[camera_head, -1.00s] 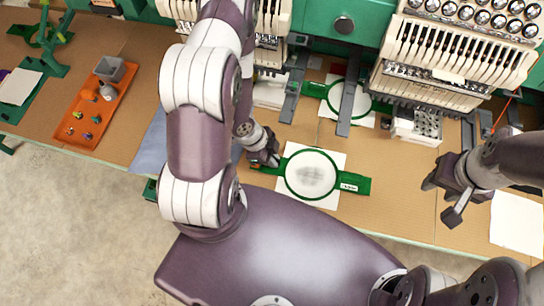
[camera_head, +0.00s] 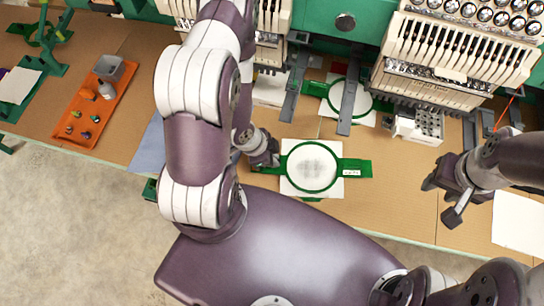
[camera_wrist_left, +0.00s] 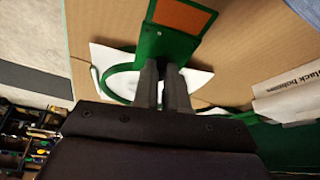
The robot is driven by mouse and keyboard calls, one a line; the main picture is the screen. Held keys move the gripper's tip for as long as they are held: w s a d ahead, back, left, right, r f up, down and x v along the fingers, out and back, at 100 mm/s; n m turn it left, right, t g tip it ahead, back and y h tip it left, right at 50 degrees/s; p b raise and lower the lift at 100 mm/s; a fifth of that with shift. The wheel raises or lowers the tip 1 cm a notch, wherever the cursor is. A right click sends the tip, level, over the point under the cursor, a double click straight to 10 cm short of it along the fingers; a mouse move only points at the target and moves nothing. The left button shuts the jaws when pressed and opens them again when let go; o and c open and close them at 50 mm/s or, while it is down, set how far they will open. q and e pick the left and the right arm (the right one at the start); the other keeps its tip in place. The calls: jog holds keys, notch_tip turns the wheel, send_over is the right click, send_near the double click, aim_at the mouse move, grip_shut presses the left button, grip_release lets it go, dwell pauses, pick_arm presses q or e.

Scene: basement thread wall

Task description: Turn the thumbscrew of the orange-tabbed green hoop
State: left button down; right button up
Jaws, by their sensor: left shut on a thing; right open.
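The green hoop (camera_head: 289,168) holds white cloth and lies on the bench in the head view. One arm of it reaches right with a white label. In the wrist view the hoop (camera_wrist_left: 108,82) lies beside the fingers, and its green arm (camera_wrist_left: 165,45) carries an orange tab (camera_wrist_left: 183,17). My left gripper (camera_head: 268,160) is at the hoop's left side. Its fingers (camera_wrist_left: 163,88) are shut at the base of the orange-tabbed arm. The thumbscrew is not visible between them. My right gripper (camera_head: 446,198) is open and empty, above the bench at right.
A second green hoop (camera_head: 334,101) lies under the embroidery machine heads (camera_head: 436,75). An orange tray (camera_head: 73,123) with small items is at left, and a white sheet (camera_head: 520,222) lies at right. The bench's front edge is close below the hoop.

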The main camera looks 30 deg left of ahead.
dwell(0.6)
pick_arm(q)
jog(key=c, duration=1.2)
grip_release()
jog(key=shift+o, duration=0.2)
jog(key=p+v, duration=0.2)
jog(key=v, duration=1)
jog(key=shift+r, duration=0.35)
jog(key=shift+a, duration=0.1)
